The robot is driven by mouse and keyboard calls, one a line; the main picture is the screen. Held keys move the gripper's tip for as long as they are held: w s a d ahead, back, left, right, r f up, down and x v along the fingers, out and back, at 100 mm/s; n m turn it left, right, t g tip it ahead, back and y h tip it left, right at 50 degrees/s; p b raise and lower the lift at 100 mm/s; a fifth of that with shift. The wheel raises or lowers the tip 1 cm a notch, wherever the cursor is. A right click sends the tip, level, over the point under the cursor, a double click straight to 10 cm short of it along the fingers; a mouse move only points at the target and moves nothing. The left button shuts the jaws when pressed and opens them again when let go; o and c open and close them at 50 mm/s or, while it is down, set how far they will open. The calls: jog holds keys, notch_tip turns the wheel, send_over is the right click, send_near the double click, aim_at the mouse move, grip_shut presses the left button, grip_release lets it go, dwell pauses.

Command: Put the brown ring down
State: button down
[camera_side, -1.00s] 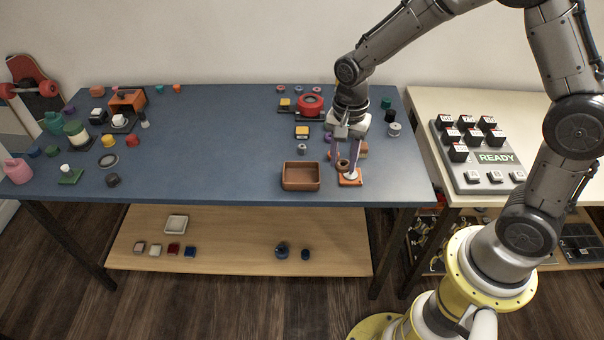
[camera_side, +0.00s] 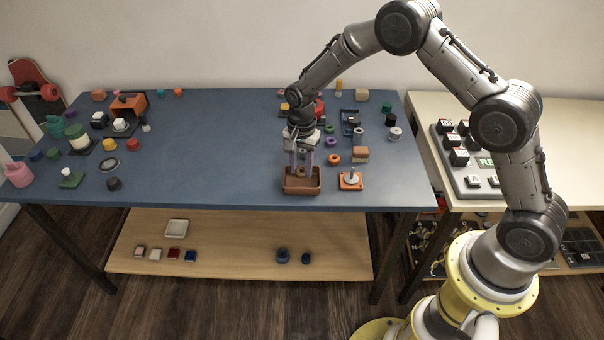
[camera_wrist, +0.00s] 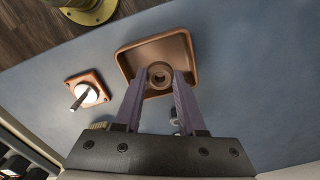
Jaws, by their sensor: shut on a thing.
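My gripper (camera_side: 302,164) is over the brown tray (camera_side: 302,188), with its fingers pointing down into it. In the wrist view my gripper (camera_wrist: 160,84) is shut on the brown ring (camera_wrist: 159,75), one purple finger at each side. The ring is within the outline of the brown tray (camera_wrist: 186,48); I cannot tell whether it touches the tray floor. In the side view the ring is hard to make out between the fingers and the tray wall.
The blue table (camera_side: 220,150) is clear left of the tray.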

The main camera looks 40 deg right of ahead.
aim_at(302, 183)
jog(key=shift+s+f, duration=0.1)
jog(key=shift+f, duration=1.3)
jog(key=shift+f, duration=0.1)
jog(key=c, duration=0.5)
grip_release()
notch_tip(302, 183, up, 12)
jog(key=shift+r, duration=0.2)
